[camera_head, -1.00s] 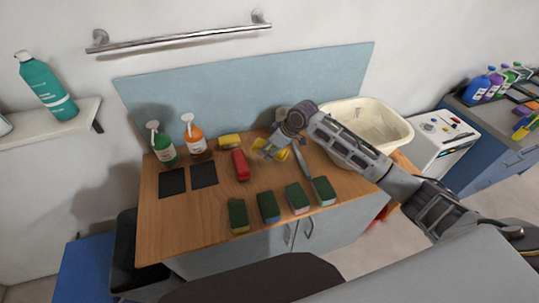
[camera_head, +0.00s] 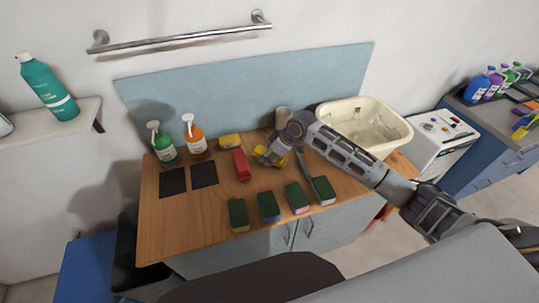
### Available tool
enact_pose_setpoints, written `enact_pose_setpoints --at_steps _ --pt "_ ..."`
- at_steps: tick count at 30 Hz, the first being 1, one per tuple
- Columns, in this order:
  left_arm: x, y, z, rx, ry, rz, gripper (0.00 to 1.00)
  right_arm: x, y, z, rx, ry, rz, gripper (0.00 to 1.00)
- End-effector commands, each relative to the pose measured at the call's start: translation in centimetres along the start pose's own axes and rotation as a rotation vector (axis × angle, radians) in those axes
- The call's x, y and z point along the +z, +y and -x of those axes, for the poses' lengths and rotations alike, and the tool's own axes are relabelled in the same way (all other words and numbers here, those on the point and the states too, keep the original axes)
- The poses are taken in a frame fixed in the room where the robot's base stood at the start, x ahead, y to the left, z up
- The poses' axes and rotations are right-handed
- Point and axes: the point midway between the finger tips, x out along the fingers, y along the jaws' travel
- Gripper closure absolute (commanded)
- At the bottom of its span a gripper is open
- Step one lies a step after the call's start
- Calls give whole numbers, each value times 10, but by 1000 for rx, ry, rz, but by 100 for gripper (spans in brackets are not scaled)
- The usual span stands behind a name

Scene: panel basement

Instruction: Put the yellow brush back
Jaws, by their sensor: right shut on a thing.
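My right gripper (camera_head: 268,156) reaches over the wooden counter from the right. It is shut on a yellow brush (camera_head: 281,161), which is low at the counter top and partly hidden by the fingers and wrist. I cannot tell whether the brush still touches the counter. Another yellow block-like item (camera_head: 229,141) lies at the back, and a red brush-like item (camera_head: 241,165) lies just left of my gripper. My left gripper is not in view.
Several green-topped sponges (camera_head: 268,207) line the front of the counter (camera_head: 205,222). Two dark pads (camera_head: 173,182) lie at left, with a green spray bottle (camera_head: 161,143) and an orange one (camera_head: 195,137) behind. A cream basin (camera_head: 372,112) stands at right, a grey cylinder (camera_head: 283,116) behind my wrist.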

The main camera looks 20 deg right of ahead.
Motion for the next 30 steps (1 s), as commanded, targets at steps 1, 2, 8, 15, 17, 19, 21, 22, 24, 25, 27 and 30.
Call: enact_pose_setpoints --at_steps 1,2,8,15,17,19,21,22,24,25,27,30 --pt "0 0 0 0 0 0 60 0 0 -1 0 0 0 80" --pt "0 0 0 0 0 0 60 1 0 -1 0 0 0 80" --pt "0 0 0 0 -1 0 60 1 0 -1 0 0 0 33" --pt "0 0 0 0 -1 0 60 1 0 -1 0 0 0 33" --pt "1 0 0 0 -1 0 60 1 0 -1 0 0 0 33" --pt "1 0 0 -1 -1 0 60 0 0 0 0 0 0 33" --pt "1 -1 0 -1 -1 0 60 0 0 2 0 0 0 33" --pt "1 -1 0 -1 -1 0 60 0 0 2 1 0 0 33" --pt "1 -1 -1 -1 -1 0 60 0 1 6 1 0 0 33" --pt "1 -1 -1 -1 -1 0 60 0 1 8 2 0 0 33" --pt "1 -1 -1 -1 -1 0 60 0 1 14 2 0 1 33" --pt "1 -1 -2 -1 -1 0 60 0 0 25 1 0 1 33"
